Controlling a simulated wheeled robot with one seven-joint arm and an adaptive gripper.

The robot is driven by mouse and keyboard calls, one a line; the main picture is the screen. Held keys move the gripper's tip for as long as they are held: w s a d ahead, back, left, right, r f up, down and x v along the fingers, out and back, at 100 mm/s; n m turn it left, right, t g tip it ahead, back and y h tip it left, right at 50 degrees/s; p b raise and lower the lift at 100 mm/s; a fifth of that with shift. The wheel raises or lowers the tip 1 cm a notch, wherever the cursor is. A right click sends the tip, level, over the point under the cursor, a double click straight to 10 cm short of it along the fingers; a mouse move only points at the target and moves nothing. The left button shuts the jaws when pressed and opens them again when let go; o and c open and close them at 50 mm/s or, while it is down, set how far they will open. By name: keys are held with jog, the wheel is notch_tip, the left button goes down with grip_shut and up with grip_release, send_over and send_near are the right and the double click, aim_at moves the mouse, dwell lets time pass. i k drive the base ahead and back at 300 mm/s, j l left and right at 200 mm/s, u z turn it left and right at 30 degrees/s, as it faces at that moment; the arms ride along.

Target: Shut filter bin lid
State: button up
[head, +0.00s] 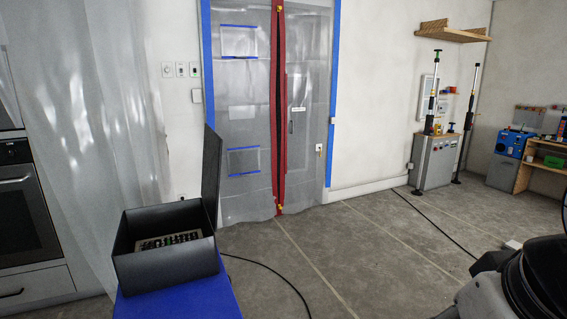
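A black box with a hinged lid, apparently the filter bin (165,268), stands on a blue surface at the lower left. Its lid (211,178) is open, standing nearly upright at the right side of the box. Inside lies a light panel with several dark round spots (168,239) and a little green. My gripper is not in view; only grey and black parts that look like my arm show at the lower right, well apart from the bin.
The blue surface (185,301) under the bin is narrow. A black cable (272,290) runs over the grey floor, which is mostly clear in the middle. An oven (25,200) and plastic sheeting (90,130) are at left; a grey cabinet (433,163) stands at back right.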

aim_at(213, 143)
jog(key=i+l+z, duration=0.2)
jog(key=i+z, duration=0.15)
jog(key=i, duration=0.65)
jog(key=i+z, duration=0.35)
jog(key=i, duration=0.6)
jog(key=i+u, duration=0.4)
jog(key=i+l+u, duration=0.15)
jog(key=i+u, duration=0.25)
jog(key=i+l+u, duration=0.4)
jog(key=j+u, duration=0.1)
jog(key=u, duration=1.7)
